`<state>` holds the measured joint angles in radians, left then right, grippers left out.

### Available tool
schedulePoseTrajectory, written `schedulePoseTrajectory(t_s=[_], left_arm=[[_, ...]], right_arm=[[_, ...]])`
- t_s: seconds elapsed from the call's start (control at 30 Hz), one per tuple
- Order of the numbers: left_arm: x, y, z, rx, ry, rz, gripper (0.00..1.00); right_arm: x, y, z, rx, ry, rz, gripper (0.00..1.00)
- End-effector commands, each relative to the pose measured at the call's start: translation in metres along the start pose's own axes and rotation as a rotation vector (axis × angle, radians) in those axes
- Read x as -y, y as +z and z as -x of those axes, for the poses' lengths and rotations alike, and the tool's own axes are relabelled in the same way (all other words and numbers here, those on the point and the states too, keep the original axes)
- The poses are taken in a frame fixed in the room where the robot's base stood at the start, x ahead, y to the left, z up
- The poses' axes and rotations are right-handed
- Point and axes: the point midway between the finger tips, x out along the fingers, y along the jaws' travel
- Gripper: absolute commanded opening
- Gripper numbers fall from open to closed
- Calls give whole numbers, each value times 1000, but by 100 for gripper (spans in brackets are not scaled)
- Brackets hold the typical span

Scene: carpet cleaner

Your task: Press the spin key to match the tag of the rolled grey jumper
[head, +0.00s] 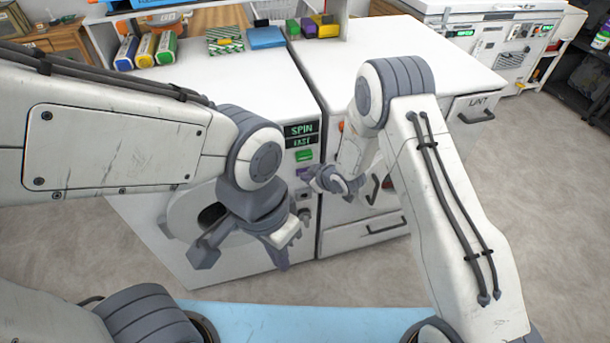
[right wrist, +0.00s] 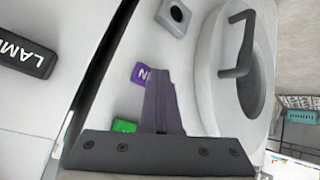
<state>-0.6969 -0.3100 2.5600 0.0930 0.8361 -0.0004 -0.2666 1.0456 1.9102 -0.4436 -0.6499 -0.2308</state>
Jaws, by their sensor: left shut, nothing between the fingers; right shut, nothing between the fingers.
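The washer's display (head: 301,134) reads "SPIN" and "FAST". Below it on the front panel is a green key (head: 304,156), with a purple key (head: 303,173) under it, partly hidden by my right gripper. In the right wrist view, the purple key (right wrist: 138,73) shows a white letter or two beside my shut right gripper (right wrist: 156,72), and the green key (right wrist: 124,125) is partly covered. My right gripper (head: 316,178) is at the purple key; contact cannot be told. My left gripper (head: 242,250) is shut and empty before the washer door. I cannot identify the rolled grey jumper.
The round washer door (right wrist: 205,75) has a dark handle (right wrist: 238,45). A black "LAMP" label (right wrist: 25,50) is on the neighbouring unit. Boxes (head: 165,47) stand on top. A blue surface (head: 290,320) lies in front.

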Motion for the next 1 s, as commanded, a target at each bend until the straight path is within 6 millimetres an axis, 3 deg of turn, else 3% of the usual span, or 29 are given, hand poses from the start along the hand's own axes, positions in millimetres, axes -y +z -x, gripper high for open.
schedulePoseTrajectory(t_s=[0.47,1.0], left_arm=[[0,0,0,0,0,0,0],[0,0,1,0,0,0,0]], right_arm=[[-1,-2,-1,-3,1,0,0],[11,10,16,-2,1,-1,0]])
